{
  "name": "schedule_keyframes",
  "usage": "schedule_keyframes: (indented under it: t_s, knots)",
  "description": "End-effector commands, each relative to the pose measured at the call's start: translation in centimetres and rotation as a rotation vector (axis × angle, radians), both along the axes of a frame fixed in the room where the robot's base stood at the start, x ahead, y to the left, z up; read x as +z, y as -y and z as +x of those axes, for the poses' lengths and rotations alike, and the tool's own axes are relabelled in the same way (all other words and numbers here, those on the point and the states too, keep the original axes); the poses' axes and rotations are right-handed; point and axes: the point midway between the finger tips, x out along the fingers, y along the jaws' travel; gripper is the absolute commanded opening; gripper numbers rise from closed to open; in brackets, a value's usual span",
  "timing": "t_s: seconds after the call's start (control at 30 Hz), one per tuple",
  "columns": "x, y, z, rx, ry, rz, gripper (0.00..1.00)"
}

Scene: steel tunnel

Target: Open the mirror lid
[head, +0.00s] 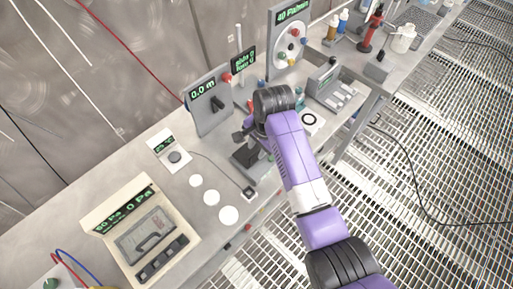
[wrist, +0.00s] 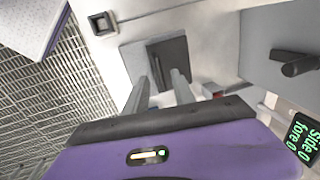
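A small grey block with a dark square plate (wrist: 172,55), which looks like the mirror lid, lies on the bench ahead of my fingers in the wrist view. A dark flat piece there also shows in the head view (head: 246,158), partly hidden by my arm. My gripper (wrist: 161,78) is open, its two grey fingers apart with the dark plate beyond and between their tips. I cannot tell whether the fingers touch it. In the head view my gripper is mostly hidden behind my wrist.
A grey panel reading 0.0 m with a black knob (head: 207,100) stands behind the gripper. A small black-topped square (head: 248,193) on a cable and several white discs (head: 228,215) lie in front. A beige gauge case (head: 142,235) sits at left.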

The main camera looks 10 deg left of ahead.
Motion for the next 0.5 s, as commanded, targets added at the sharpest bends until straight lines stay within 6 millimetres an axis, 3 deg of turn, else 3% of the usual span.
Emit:
schedule_keyframes:
  t_s: [0.2, 0.47, 0.5]
  knots:
    - [-1.5, -0.3, 0.2, 0.001, 0.001, 0.001, 0.31]
    - [-1.6, -0.3, 0.2, 0.002, 0.002, 0.001, 0.31]
    - [-1.6, -0.3, 0.2, 0.002, 0.002, 0.001, 0.23]
